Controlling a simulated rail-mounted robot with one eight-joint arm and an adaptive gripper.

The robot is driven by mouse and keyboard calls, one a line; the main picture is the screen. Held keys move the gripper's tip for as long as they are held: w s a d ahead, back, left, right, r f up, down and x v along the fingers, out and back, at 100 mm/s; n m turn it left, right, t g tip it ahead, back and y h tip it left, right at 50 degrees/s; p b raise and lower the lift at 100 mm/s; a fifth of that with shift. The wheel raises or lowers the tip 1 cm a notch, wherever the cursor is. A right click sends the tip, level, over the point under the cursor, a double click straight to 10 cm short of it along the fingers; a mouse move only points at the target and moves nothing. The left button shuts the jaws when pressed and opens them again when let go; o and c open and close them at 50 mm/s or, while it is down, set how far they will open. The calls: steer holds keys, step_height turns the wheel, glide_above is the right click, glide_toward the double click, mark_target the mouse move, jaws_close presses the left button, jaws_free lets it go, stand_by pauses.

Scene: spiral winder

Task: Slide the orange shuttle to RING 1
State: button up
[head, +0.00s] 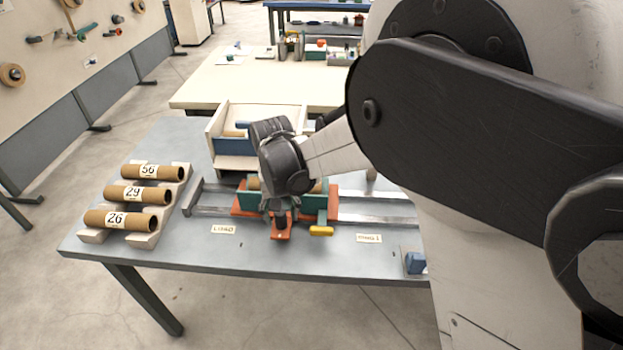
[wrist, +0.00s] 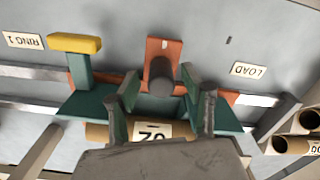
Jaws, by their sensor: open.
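The orange shuttle (head: 333,205) with green walls sits on the metal rails, between the LOAD label (head: 223,229) and the RING 1 label (head: 368,238). It carries a cardboard tube (wrist: 97,132) with a number label partly hidden by my gripper. In the wrist view, an orange tab (wrist: 161,46) sticks out of the shuttle with a dark round post (wrist: 160,76) on it. My gripper (wrist: 157,88) is open, its fingers on either side of the post; I cannot tell whether they touch it. The RING 1 label (wrist: 23,40) and LOAD label (wrist: 249,70) also show there.
A yellow-topped handle (wrist: 75,43) stands on the shuttle's RING 1 side. Three numbered tubes (head: 128,218) rest in a cradle at the table's left. A wooden box (head: 236,162) stands behind the rails. A blue block (head: 415,262) is at front right. The rails (head: 375,210) look clear toward RING 1.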

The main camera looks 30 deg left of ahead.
steer(key=shift+f, duration=0.6)
jaws_close()
